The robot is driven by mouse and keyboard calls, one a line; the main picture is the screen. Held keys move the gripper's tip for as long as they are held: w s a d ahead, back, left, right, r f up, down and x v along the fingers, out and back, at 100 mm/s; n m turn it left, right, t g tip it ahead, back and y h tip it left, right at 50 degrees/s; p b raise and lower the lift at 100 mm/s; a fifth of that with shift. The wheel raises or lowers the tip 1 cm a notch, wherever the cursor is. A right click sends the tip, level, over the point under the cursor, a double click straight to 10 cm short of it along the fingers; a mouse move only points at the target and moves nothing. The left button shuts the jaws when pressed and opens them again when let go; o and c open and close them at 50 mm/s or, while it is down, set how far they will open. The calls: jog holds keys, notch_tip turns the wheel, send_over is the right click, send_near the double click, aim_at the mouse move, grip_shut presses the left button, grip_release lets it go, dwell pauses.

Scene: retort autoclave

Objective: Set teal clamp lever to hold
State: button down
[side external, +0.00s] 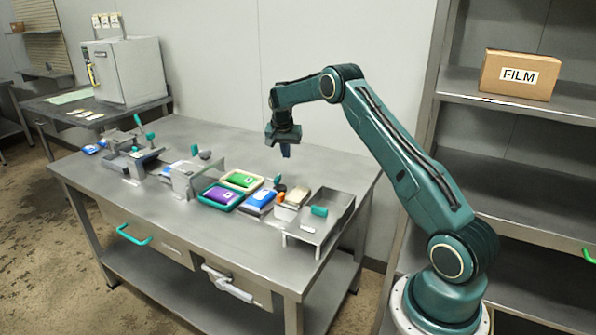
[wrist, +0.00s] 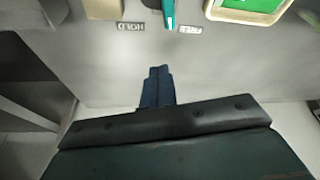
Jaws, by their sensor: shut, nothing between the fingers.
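The teal clamp lever shows at the top of the wrist view (wrist: 169,10), between two small plates reading HOLD (wrist: 131,27) and FREE (wrist: 190,29). Its tip points toward the plates and lies nearer FREE. In the side external view a small teal handle (side external: 277,180), apparently this lever, stands behind an orange part on the bench. My gripper (side external: 286,152) points down above the back of the bench, above and apart from the lever. Its blue fingers (wrist: 158,88) are shut and empty.
A green pouch in a cream tray (side external: 241,180) and a purple pouch in a teal tray (side external: 221,196) lie left of the lever. A metal stand with a teal part (side external: 319,211) is at right. Grey fixtures with upright teal levers (side external: 145,130) stand farther left.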

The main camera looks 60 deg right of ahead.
aim_at(278, 177)
jog(key=c, duration=1.3)
grip_release()
jog(key=shift+r, duration=0.1)
jog(key=shift+c, duration=0.2)
jog(key=o, duration=0.3)
jog(key=shift+s+d+n, duration=0.1)
jog(key=shift+n, duration=0.4)
jog(key=shift+o, duration=1.2)
jog(key=shift+r+n+y, duration=0.2)
jog(key=shift+n+y, duration=0.1)
jog(key=shift+n, duration=0.2)
jog(key=s+a+r+n+t+y, duration=0.2)
jog(key=s+r+n+t+y, duration=0.1)
jog(key=n, duration=1.2)
jog(key=shift+s+r+y, duration=0.5)
jog(key=shift+r+y, duration=0.2)
jog(key=shift+r, duration=0.2)
jog(key=shift+f, duration=0.15)
jog(key=x, duration=1.3)
jog(key=shift+w+f, duration=0.2)
jog(key=shift+w, duration=0.05)
